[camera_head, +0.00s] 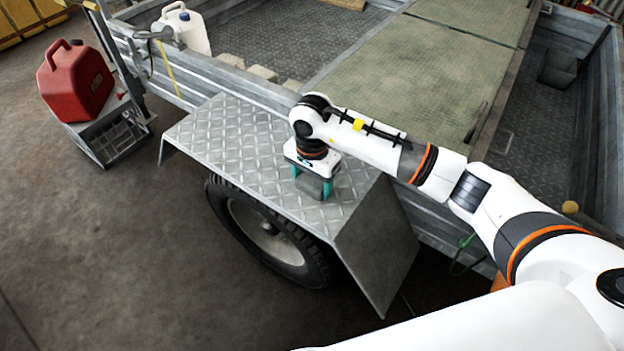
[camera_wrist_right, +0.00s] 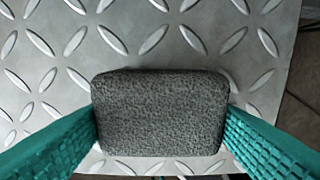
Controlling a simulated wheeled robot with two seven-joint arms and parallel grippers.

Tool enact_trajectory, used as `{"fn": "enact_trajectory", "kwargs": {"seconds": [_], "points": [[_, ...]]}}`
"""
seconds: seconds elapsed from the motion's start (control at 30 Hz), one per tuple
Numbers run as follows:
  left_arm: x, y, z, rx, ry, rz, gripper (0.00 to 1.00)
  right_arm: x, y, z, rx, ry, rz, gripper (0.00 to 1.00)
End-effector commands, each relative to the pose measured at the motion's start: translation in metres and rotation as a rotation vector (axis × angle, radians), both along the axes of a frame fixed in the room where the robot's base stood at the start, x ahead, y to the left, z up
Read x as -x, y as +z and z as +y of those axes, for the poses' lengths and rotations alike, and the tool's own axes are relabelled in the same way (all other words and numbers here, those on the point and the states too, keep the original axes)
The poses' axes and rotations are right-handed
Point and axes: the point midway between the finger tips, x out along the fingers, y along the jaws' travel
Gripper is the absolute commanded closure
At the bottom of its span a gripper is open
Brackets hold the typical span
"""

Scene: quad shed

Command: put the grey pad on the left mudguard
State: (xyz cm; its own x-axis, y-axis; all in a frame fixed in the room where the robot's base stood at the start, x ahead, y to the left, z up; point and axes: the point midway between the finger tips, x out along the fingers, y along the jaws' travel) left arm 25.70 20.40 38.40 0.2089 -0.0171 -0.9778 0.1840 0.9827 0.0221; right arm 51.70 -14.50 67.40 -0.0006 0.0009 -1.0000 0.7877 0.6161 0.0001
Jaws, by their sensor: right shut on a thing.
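The grey pad (camera_wrist_right: 160,112) is a dark speckled block with rounded corners, between the teal fingers of my right gripper (camera_wrist_right: 162,125) in the right wrist view. Both fingers touch its sides. In the head view, my right gripper (camera_head: 313,186) points down over the left mudguard (camera_head: 235,150), a tread-plate metal shelf above a wheel. The pad (camera_head: 312,187) shows there between the fingers, low over the plate. I cannot tell whether its underside touches the plate. My left gripper is not in view.
A trailer bed with a greenish board (camera_head: 400,75) lies behind the mudguard. A red fuel can (camera_head: 75,82) stands on a crate at the left, and a white jug (camera_head: 184,30) stands near the trailer corner. The mudguard's left half is clear. The tyre (camera_head: 265,232) sits below it.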

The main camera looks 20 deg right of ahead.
Motion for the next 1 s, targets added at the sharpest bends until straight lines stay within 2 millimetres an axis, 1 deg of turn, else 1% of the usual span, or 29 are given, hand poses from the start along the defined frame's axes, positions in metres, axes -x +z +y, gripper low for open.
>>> {"fn": "enact_trajectory", "kwargs": {"seconds": [0.2, 0.23, 0.33, 0.7, 0.73, 0.8, 0.87, 1.0], "points": [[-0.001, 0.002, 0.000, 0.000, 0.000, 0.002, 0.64, 0.000, -0.002, 0.000, 0.001, 0.000, -0.001, 0.57], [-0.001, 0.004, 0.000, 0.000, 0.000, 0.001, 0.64, 0.000, -0.002, 0.000, 0.001, 0.000, -0.001, 0.28], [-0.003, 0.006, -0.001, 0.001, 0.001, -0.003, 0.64, 0.000, -0.002, 0.000, 0.001, 0.000, -0.001, 0.11], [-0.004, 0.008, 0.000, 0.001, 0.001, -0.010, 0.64, 0.000, 0.000, 0.000, 0.000, 0.000, 0.000, 0.11], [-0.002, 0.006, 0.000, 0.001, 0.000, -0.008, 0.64, 0.000, 0.001, 0.000, 0.000, 0.000, 0.000, 0.11], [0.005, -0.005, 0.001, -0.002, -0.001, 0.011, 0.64, -0.001, 0.012, 0.000, 0.000, 0.000, -0.005, 0.11], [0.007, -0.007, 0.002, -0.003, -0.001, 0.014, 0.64, -0.001, 0.023, -0.001, 0.000, 0.000, -0.005, 0.11], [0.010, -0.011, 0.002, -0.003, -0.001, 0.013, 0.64, -0.001, 0.055, -0.001, 0.001, 0.001, -0.005, 0.11]]}}
